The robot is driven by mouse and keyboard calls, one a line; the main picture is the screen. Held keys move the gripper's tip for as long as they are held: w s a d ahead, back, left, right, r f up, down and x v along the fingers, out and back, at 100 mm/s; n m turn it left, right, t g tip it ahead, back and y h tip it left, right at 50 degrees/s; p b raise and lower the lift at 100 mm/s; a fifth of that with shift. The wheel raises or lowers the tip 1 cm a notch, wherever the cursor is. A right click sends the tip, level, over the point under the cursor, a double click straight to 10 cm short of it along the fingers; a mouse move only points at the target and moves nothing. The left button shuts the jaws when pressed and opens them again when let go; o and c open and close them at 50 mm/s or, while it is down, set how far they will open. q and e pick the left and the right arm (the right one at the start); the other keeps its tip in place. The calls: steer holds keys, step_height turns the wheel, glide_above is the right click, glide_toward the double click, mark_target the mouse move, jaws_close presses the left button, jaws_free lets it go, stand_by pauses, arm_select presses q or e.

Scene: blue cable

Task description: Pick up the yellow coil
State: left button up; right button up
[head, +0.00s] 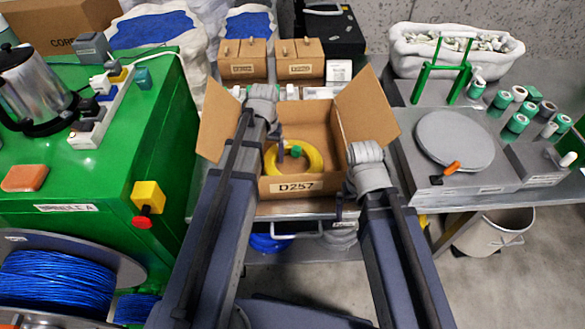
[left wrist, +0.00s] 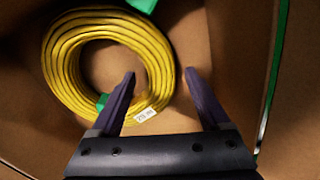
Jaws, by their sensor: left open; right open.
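The yellow coil (head: 313,157) lies inside the open cardboard box marked D257 (head: 333,187). Green ties (head: 296,152) show on it. In the left wrist view the coil (left wrist: 60,75) is a round bundle with a white label. My left gripper (head: 281,152) reaches down into the box at the coil's left part. In the left wrist view the left gripper (left wrist: 160,75) is open and empty, one fingertip over the coil's hole, the other just outside its rim. Its height above the coil is unclear. My right wrist is at the box's right front corner; its fingers are hidden.
The box flaps stand spread at left (head: 219,121) and right (head: 366,108). A green cabinet (head: 180,185) with a kettle and power strip stands at left. A grey bench (head: 445,202) with a round plate (head: 455,137) and green rolls is at right.

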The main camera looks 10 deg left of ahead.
mark_target(269, 159)
arm_select(q)
step_height(269, 159, down, 3)
steer(key=shift+f+b, duration=0.1)
steer(key=shift+b, duration=0.95)
arm_select(e)
step_height(269, 159, down, 3)
steer(key=shift+r, duration=0.1)
arm_select(q)
jaws_close()
